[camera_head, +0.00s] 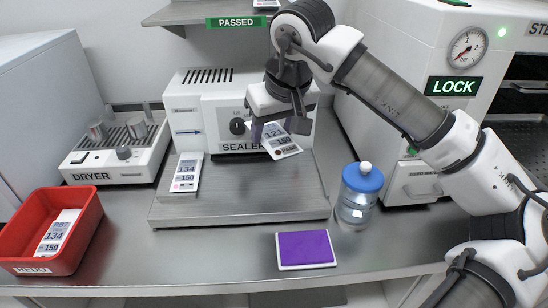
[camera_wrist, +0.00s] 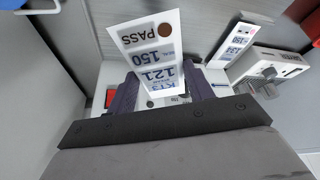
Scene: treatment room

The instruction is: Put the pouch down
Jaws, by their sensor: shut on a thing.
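A white pouch (camera_head: 282,142) printed "121", "150" and "PASS" with a brown dot is held in my gripper (camera_head: 274,131). In the wrist view the pouch (camera_wrist: 152,48) stands out from between the two dark fingers (camera_wrist: 162,100), which are shut on its lower part. The gripper and pouch are in the air in front of the sealer (camera_head: 205,110), above its steel platform (camera_head: 250,192). The pouch is tilted and appears clear of the platform.
Another pouch (camera_head: 186,172), marked 134, lies at the platform's left. A red bin (camera_head: 85,240) holds a similar pouch (camera_head: 58,232). A shelf marked PASSED (camera_head: 235,21) is above.

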